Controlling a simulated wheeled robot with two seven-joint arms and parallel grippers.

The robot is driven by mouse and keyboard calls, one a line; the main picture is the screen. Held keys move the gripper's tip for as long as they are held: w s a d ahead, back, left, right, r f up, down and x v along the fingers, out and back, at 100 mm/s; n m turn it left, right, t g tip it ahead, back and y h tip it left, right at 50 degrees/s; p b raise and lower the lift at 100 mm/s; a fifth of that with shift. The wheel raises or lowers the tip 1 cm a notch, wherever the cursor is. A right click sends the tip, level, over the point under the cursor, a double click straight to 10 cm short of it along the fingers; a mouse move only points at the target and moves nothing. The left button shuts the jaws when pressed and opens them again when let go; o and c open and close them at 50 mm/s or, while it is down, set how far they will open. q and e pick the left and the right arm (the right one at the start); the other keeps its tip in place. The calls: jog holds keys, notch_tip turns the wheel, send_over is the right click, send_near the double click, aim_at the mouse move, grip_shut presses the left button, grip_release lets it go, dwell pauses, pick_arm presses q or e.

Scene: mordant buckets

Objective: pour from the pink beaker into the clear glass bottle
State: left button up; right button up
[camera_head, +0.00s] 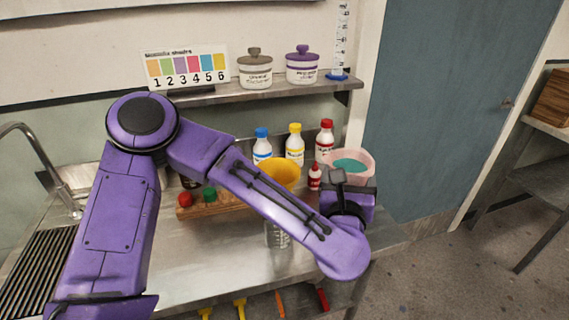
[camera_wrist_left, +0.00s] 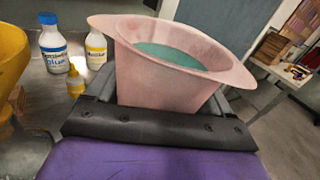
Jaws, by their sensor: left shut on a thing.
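The pink beaker (camera_head: 352,158) holds teal liquid and is at the right end of the steel bench, in the head view. My left gripper (camera_head: 347,186) is shut on it; the beaker looks near upright. In the left wrist view, the beaker (camera_wrist_left: 150,80) sits between the fingers of the gripper (camera_wrist_left: 160,98), its liquid well below the rim. The clear glass bottle (camera_head: 278,238) stands on the bench to the left of the beaker, mostly hidden by my forearm. A yellow funnel (camera_head: 279,172) shows above it; the funnel (camera_wrist_left: 12,60) is at the left wrist view's left edge. My right gripper is out of view.
Blue-capped (camera_head: 262,147), yellow-capped (camera_head: 295,146) and red-capped (camera_head: 325,140) bottles stand behind, with a small red bottle (camera_head: 314,178) near the beaker. A wooden rack (camera_head: 222,207) is left of the funnel. A shelf (camera_head: 300,90) with two lidded jars hangs above.

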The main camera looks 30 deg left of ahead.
pick_arm(q)
jog(key=shift+s+a+r, duration=0.1)
jog(key=shift+s+a, duration=0.1)
jog(key=shift+s, duration=0.2)
jog(key=shift+w+a+n, duration=0.2)
jog(key=shift+a+n, duration=0.05)
jog(key=shift+n, duration=0.15)
jog(key=shift+s+a+r+n+b, duration=0.1)
jog(key=shift+s+r+n+b, duration=0.1)
jog(key=shift+s+n+b, duration=0.45)
jog(key=shift+w+a+r+n+y, duration=0.25)
jog(key=shift+a+n+y, duration=0.1)
jog(key=shift+n, duration=0.3)
jog(key=shift+s+r+t, duration=0.15)
jog(key=shift+s+t, duration=0.15)
jog(key=shift+s, duration=0.05)
jog(key=shift+w, duration=0.25)
jog(key=shift+a, duration=0.15)
jog(key=shift+s+r+n, duration=0.1)
jog(key=shift+s+n, duration=0.15)
jog(key=shift+n, duration=0.05)
jog(key=shift+w, duration=0.1)
